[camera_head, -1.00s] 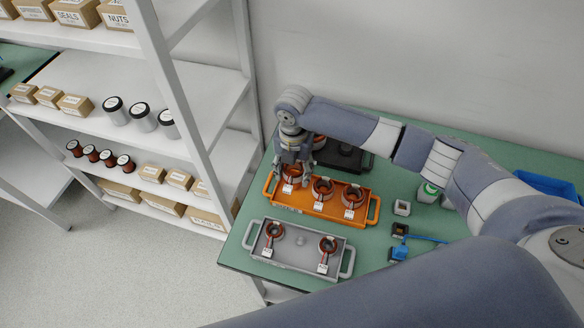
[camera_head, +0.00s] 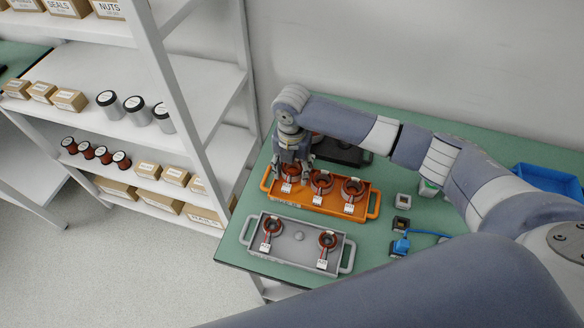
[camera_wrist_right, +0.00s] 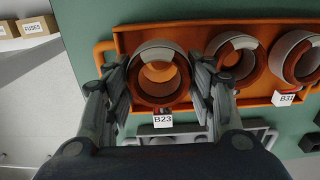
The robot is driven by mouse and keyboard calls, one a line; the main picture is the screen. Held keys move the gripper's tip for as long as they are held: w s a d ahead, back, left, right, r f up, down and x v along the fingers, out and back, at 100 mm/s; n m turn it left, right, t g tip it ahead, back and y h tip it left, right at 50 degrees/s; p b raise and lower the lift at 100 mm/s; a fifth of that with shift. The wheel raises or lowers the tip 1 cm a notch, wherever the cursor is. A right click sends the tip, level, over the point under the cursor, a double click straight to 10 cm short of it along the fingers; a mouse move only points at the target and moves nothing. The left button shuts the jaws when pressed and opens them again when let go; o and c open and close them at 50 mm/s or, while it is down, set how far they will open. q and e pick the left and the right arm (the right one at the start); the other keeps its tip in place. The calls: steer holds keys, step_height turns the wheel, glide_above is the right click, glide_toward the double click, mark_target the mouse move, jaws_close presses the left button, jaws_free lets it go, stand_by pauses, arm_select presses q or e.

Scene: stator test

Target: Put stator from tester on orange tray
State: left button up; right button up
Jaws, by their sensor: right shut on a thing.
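The orange tray (camera_head: 334,207) stands on the green table and carries three copper-and-grey stators. My right gripper (camera_head: 291,177) is over its left end, pointing down, shut on the leftmost stator (camera_wrist_right: 152,101), which has a white tag reading B23. In the right wrist view the fingers (camera_wrist_right: 161,82) are on either side of this ring. It sits at the tray's left end; whether it touches the tray floor is hard to tell. The middle stator (camera_head: 321,182) and the right stator (camera_head: 353,188) stand beside it. My left gripper is not in view. I cannot make out the tester for certain.
A grey tray (camera_head: 297,264) with two stators lies in front of the orange one. A dark fixture (camera_head: 345,153) is behind, partly hidden by my arm. Shelves stand left.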

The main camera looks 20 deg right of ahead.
steer(key=shift+f, duration=0.65)
steer(key=shift+f, duration=0.35)
stand_by(0.3)
steer(key=o, duration=1.2)
steer(key=shift+r, duration=0.1)
steer(key=shift+r+p, duration=2.45)
